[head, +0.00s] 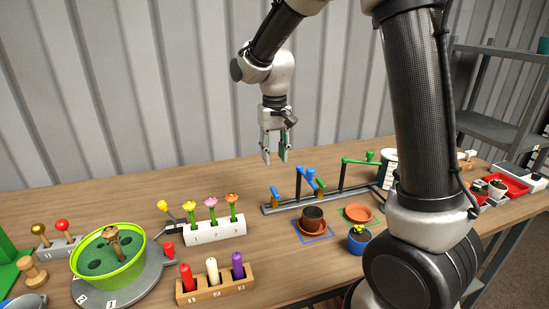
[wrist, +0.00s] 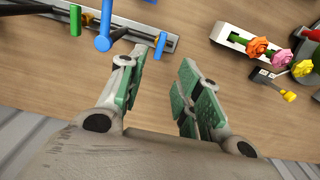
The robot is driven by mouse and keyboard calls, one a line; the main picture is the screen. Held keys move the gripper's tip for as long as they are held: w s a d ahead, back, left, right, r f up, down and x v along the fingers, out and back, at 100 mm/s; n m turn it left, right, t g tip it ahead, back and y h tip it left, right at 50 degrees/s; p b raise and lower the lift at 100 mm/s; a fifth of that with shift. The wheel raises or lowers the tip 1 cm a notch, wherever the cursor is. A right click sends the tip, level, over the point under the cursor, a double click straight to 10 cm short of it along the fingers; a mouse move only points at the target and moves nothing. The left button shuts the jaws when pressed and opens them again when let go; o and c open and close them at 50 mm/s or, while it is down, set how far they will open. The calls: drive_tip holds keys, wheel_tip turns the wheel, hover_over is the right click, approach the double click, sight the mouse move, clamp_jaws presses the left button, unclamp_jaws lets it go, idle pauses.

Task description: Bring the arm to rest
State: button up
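My gripper (head: 275,157) hangs fingers-down above the back of the wooden table (head: 130,201). Its two green-padded fingers are apart and nothing is between them. The wrist view shows the same open gripper (wrist: 160,85) with bare table past the fingertips. Tulips in yellow, pink and orange (head: 232,199) stand in a white numbered block (head: 215,231), left of and below my gripper in the head view. The wrist view also shows the block (wrist: 232,37) with an orange flower (wrist: 257,46) and a pink flower (wrist: 275,61).
A rail with blue and green levers (head: 330,197) stands near my gripper. A green round planter (head: 108,254), a candle rack (head: 215,286), a brown pot (head: 312,219), a terracotta saucer (head: 358,213) and a blue pot (head: 359,240) occupy the table. Grey shelves (head: 500,92) stand at right.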

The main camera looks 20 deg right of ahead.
drive_tip(key=s+d+r+t, duration=0.1)
drive_tip(key=s+d+r, duration=0.2)
drive_tip(key=s, duration=0.5)
drive_tip(key=s+d+r+t, duration=0.2)
drive_tip(key=s+d+r, duration=0.2)
drive_tip(key=s, duration=0.5)
drive_tip(key=s+d+r+t, duration=0.1)
drive_tip(key=s+d+r, duration=0.3)
drive_tip(key=s+d, duration=0.3)
drive_tip(key=shift+s, duration=0.65)
